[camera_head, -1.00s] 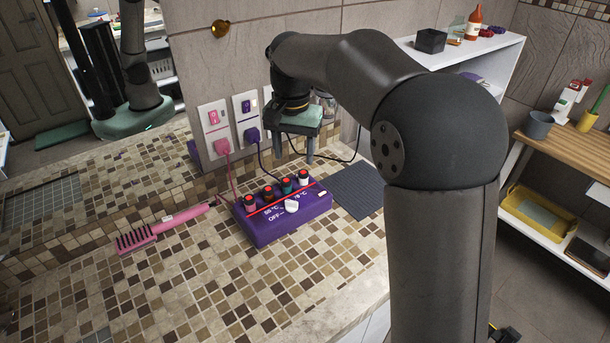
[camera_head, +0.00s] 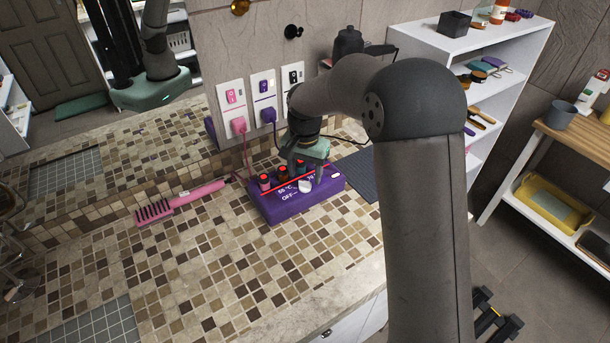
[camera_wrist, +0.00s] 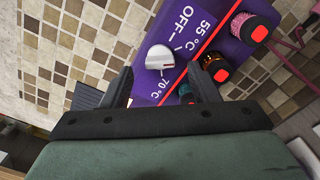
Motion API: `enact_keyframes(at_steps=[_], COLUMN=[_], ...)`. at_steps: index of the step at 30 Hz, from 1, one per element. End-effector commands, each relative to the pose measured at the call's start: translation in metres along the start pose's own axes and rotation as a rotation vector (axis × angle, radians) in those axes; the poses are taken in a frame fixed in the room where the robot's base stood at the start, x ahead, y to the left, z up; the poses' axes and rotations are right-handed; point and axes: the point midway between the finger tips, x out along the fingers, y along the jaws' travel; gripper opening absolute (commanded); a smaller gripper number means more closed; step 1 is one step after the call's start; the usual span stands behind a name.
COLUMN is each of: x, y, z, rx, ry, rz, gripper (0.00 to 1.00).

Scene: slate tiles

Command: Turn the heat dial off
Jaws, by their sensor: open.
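A purple heater box (camera_head: 270,209) sits on the tiled counter, marked OFF, 55 °C and 70 °C. Its white heat dial (camera_head: 305,186) is on the front part of the top face; in the wrist view the dial (camera_wrist: 159,57) has a red mark on the side towards 70 °C. My gripper (camera_head: 306,171) is just above the box, pointing down. In the wrist view its fingers (camera_wrist: 159,78) are spread and empty, with the dial ahead of the gap between them. I cannot tell whether a finger touches the box.
Several red-topped rollers (camera_head: 264,182) stand in the box behind the dial, close to my gripper. A pink brush (camera_head: 180,201) lies to the left. Cords run from wall plugs (camera_head: 238,126) behind. A dark mat (camera_head: 358,172) lies right of the box. The counter in front is clear.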

Motion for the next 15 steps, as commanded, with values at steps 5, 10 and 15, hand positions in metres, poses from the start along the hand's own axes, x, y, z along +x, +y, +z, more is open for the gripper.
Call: enact_keyframes(at_steps=[5,10,15], x=[0.019,0.026,0.026], y=[0.000,0.000,0.000], z=[0.000,0.000,0.000], rx=[0.000,0.000,0.000], ry=[-0.001,0.000,0.000], rz=[0.001,-0.001,-0.001], gripper=[0.55,0.55,0.55])
